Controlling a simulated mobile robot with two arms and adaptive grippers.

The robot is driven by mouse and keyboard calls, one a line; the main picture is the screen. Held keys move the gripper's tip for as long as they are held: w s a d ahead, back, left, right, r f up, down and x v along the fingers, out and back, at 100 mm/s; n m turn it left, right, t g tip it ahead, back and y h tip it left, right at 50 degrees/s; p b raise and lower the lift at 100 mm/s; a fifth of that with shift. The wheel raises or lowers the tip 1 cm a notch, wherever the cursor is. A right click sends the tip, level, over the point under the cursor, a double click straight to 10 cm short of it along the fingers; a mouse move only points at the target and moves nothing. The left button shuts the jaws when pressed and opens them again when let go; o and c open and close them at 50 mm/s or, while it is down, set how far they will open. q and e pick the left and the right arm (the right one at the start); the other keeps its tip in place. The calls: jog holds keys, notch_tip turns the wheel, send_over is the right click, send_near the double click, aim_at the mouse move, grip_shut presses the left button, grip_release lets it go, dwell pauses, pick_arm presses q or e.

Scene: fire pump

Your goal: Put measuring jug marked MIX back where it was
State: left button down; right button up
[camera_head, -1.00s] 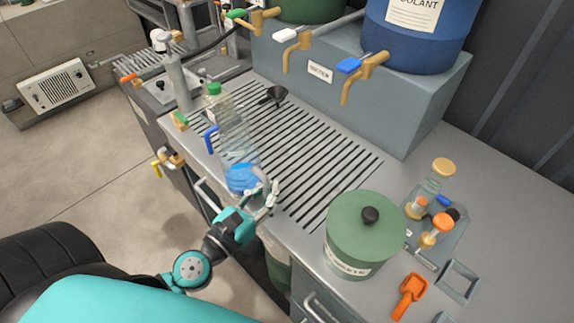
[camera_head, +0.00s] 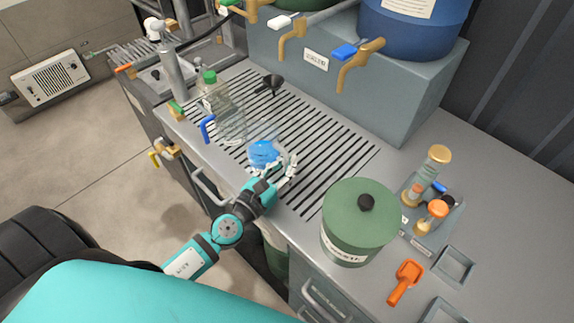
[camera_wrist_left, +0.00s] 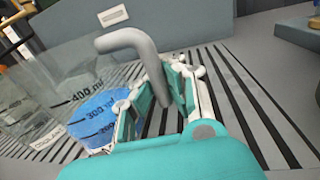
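A clear measuring jug with blue liquid (camera_head: 263,153) is over the slotted drain grate, near its front. In the left wrist view the jug (camera_wrist_left: 97,115) shows black ml marks and a grey bent handle (camera_wrist_left: 125,40). My left gripper (camera_head: 284,168) is at the jug's right side, and in the wrist view its fingers (camera_wrist_left: 160,92) are closed around the handle. I cannot tell whether the jug's base touches the grate. No MIX marking can be read. My right gripper is not in view.
Another clear container (camera_head: 230,122) stands just left of the jug, beside a green-capped bottle (camera_head: 210,82). A black funnel (camera_head: 269,84) lies behind. A green lidded pot (camera_head: 350,235) stands right of the gripper. Brass taps (camera_head: 358,66) overhang the back. The grate's right part is free.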

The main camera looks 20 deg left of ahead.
pick_arm(q)
jog(key=c, duration=2)
grip_release()
jog(key=shift+f, duration=0.2)
jog(key=shift+c, duration=0.2)
jog(key=o, duration=0.6)
jog(key=shift+c, duration=0.2)
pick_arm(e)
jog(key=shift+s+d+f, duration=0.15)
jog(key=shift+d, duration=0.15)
pick_arm(q)
jog(key=shift+r, duration=0.2)
jog(key=shift+s+f, duration=0.1)
jog(key=shift+s, duration=0.2)
jog(key=s+b, duration=0.2)
jog(key=s, duration=0.1)
jog(key=s+a+b, duration=0.1)
jog(key=s+b, duration=0.1)
jog(key=s, duration=0.2)
jog(key=s+a+b, duration=0.1)
jog(key=s+b, duration=0.1)
jog(key=s, duration=0.1)
jog(key=shift+s+f, duration=0.1)
jog(key=shift+s, duration=0.15)
jog(key=shift+s+a+r, duration=0.1)
jog(key=shift+s+r, duration=0.15)
jog(key=shift+s, duration=0.15)
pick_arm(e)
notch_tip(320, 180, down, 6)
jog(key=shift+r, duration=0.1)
